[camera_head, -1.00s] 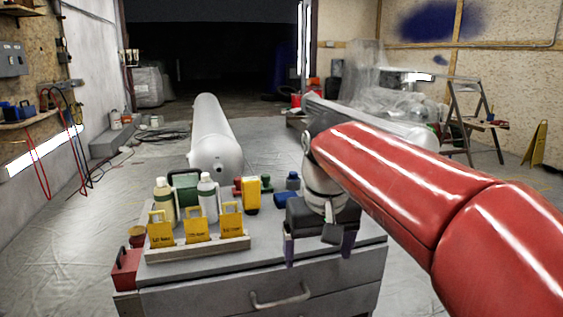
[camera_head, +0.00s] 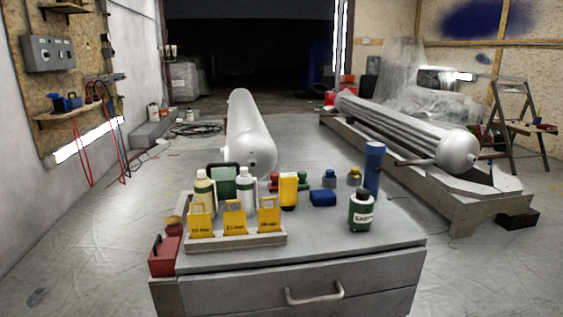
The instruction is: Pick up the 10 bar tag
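Three yellow tags stand upright in a row in a low grey rack (camera_head: 240,243) at the front left of the grey cabinet top. They are the left tag (camera_head: 201,223), the middle tag (camera_head: 235,220) and the right tag (camera_head: 268,217). Each has a handle-like loop on top and small dark lettering. The lettering is too small to read surely, so I cannot tell which is the 10 bar tag. My gripper is not in view.
Two pale bottles (camera_head: 204,189) and a green case (camera_head: 222,182) stand close behind the tags. A yellow device (camera_head: 288,190), a blue block (camera_head: 323,198), a green bottle (camera_head: 360,212) and a blue cylinder (camera_head: 373,168) stand to the right. A red box (camera_head: 164,256) is at the left edge.

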